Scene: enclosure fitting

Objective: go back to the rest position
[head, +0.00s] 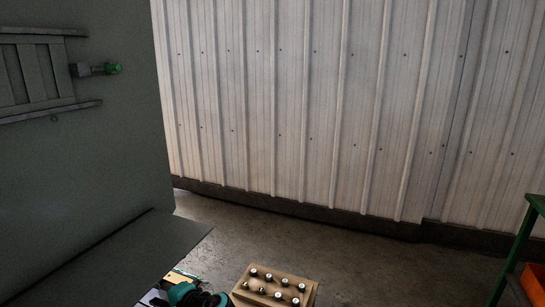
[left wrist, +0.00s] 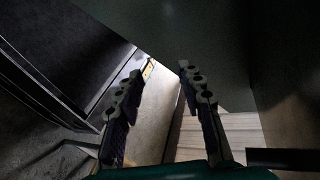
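My left gripper (left wrist: 160,76) is open in the left wrist view, its two dark fingers apart with nothing between them. In the head view its teal and black body (head: 188,294) shows at the bottom edge, just left of the wooden block and below the grey enclosure's lower panel; its fingertips are not clear there. My right gripper is in neither view.
A grey enclosure (head: 95,160) fills the left, with a slotted rail and a green-tipped fitting (head: 113,68). A wooden block (head: 273,283) holds several small fittings. A green stand (head: 519,250) with an orange bin (head: 535,281) is far right. Open floor lies between.

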